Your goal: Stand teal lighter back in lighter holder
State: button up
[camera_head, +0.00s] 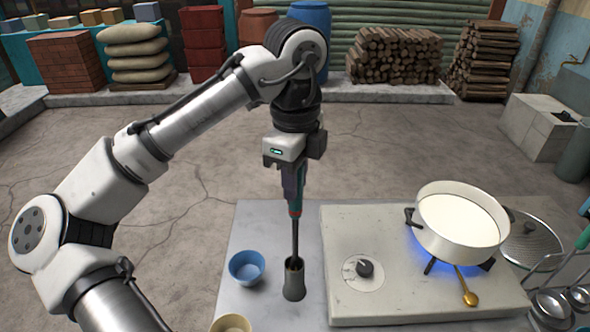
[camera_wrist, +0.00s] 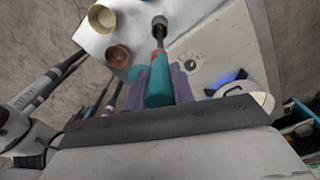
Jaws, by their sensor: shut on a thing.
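My gripper (camera_head: 292,187) is shut on the teal lighter (camera_head: 295,209), holding it nearly upright with its long dark barrel pointing down. In the wrist view, the lighter's teal handle (camera_wrist: 159,82) sits between my fingers (camera_wrist: 163,88). The lighter holder (camera_head: 294,287) is a narrow grey cup standing on the counter, straight below. The barrel's lower end meets the holder's mouth in the head view; I cannot tell how far inside it is. The wrist view shows a grey round shape (camera_wrist: 159,20) at the barrel's far end.
A blue bowl (camera_head: 247,267) stands just left of the holder, and a cream bowl (camera_head: 231,324) is nearer the front. To the right is the stove slab (camera_head: 345,240) with a knob (camera_head: 365,268). A white pot (camera_head: 460,235) of milk sits over a blue flame.

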jog(key=shift+f+b, duration=0.7)
jog(key=shift+f, duration=1.4)
jog(key=o, duration=1.1)
jog(key=shift+c, duration=0.2)
notch_tip(320, 180, up, 14)
jog(key=shift+f, duration=0.1)
